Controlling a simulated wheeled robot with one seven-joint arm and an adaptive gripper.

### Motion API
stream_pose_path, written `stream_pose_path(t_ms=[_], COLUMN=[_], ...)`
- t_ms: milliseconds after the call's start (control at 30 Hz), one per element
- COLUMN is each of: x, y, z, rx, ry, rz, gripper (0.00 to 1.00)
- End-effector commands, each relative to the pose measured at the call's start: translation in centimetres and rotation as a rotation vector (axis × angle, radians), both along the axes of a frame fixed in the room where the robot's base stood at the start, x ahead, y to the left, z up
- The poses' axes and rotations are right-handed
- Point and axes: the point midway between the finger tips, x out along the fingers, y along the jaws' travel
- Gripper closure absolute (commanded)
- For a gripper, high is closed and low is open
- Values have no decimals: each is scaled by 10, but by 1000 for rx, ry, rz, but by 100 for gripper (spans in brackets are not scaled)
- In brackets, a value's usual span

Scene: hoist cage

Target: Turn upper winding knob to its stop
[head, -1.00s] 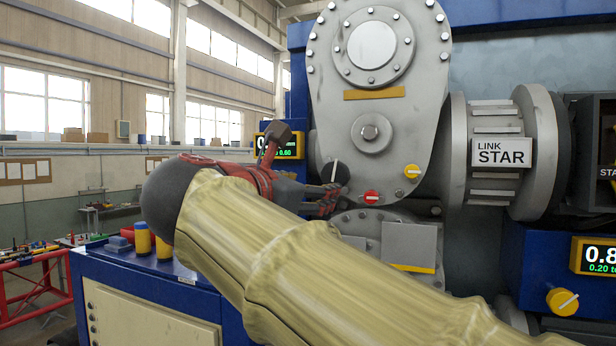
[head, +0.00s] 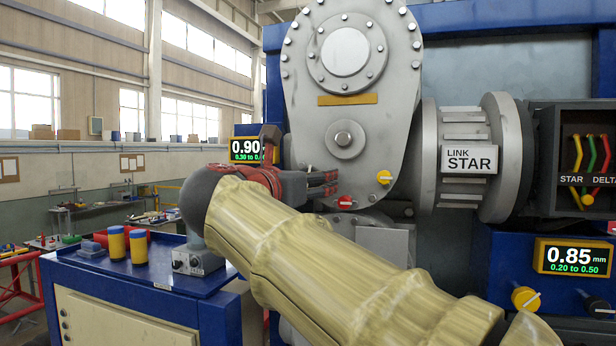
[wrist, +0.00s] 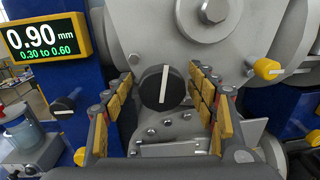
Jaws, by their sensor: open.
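A large round black knob (wrist: 162,88) with a white pointer line, nearly upright, is on the grey machine housing in the wrist view. No label shows whether it is the upper winding knob. My gripper (head: 332,183) is open, with its yellow-padded fingers to the left and right of this knob in the wrist view. A gap shows on both sides, and the gripper holds nothing. In the head view my fingers hide the knob. Just right of them are a red knob (head: 345,202) and a yellow knob (head: 384,177).
A display (wrist: 44,37) reading 0.90 mm is at the left. Another display (head: 572,258) reads 0.85 mm, above a yellow knob (head: 525,299). The LINK STAR drum (head: 469,160) juts out to the right. Two yellow cylinders (head: 117,243) stand on the blue cabinet (head: 160,300).

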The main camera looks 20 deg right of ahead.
Motion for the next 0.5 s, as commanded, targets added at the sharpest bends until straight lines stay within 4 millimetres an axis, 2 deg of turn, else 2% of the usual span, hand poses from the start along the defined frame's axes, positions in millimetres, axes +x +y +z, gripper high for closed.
stream_pose_path(t_ms=[267, 500], x=[1, 1], y=[-1, -1], z=[0, 0], rx=[1, 1], ry=[-1, -1], rz=[1, 1], gripper=[42, 56])
